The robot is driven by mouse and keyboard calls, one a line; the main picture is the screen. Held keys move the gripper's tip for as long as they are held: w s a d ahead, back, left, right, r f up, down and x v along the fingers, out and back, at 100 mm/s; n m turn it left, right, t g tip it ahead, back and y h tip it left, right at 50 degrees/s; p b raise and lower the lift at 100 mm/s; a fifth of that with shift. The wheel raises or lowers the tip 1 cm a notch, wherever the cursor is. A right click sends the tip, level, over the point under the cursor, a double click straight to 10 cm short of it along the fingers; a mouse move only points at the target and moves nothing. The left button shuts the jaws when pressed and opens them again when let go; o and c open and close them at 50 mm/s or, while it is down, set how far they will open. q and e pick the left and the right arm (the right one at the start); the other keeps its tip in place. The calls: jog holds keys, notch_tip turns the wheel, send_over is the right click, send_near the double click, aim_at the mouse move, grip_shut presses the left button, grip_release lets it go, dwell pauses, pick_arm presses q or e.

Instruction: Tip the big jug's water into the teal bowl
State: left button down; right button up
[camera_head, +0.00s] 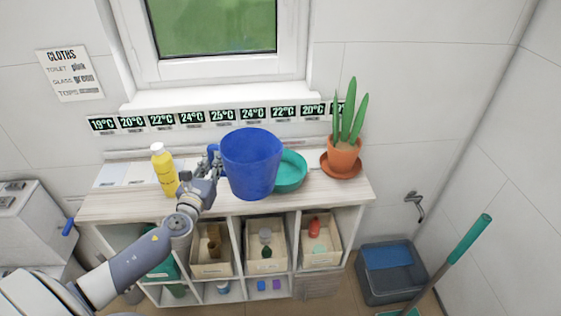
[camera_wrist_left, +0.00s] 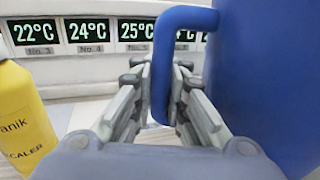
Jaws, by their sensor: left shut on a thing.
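The big blue jug (camera_head: 250,165) is in the middle of the head view, in front of the teal bowl and hiding its left part. It looks close to upright; I cannot tell whether its base touches the shelf top. The teal bowl (camera_head: 291,172) stands on the shelf top, just right of and behind the jug. My left gripper (camera_head: 214,162) is shut on the jug's handle at the jug's left side. In the left wrist view the fingers (camera_wrist_left: 160,95) close around the blue handle (camera_wrist_left: 168,60), and the jug's wall (camera_wrist_left: 270,80) fills the right. No water shows. My right gripper is not in view.
A yellow bottle (camera_head: 164,170) stands left of my left gripper. A potted plant (camera_head: 343,155) on a saucer stands right of the bowl. Several temperature displays (camera_head: 222,117) line the wall behind. Boxes (camera_head: 266,256) fill the cubbies below the shelf top (camera_head: 120,203).

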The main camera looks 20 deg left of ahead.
pick_arm(q)
jog(key=w+a+r+n+y+p, duration=0.1)
jog(key=w+a+r, duration=0.1)
jog(key=a+r, duration=0.2)
jog(key=w+a+r+n+g+y+p, duration=0.1)
jog(key=a+r, duration=0.3)
jog(key=a, duration=0.5)
jog(key=shift+w+a+r+y, duration=0.15)
jog(key=shift+w+r+y, duration=0.15)
jog(key=shift+y, duration=0.3)
jog(key=shift+w+f, duration=0.1)
